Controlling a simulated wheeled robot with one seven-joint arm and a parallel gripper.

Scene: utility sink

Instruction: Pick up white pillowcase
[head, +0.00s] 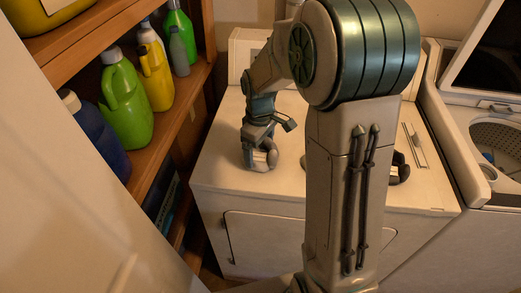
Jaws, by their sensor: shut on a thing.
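My gripper (262,160) is low over the left part of the white dryer top (222,165), pointing down. It is shut on a small pale thing that shows at its fingers. The thing is mostly hidden by the fingers and too small to identify surely as the white pillowcase. I cannot tell whether it touches the dryer top. No other white cloth shows clearly. My own arm column hides the middle of the dryer top.
A wooden shelf (187,95) at left holds a green jug (125,105), a yellow bottle (157,80), a dark blue bottle (95,133) and others. An open washer (485,115) stands at right. A dark object (400,168) is partly hidden behind my column.

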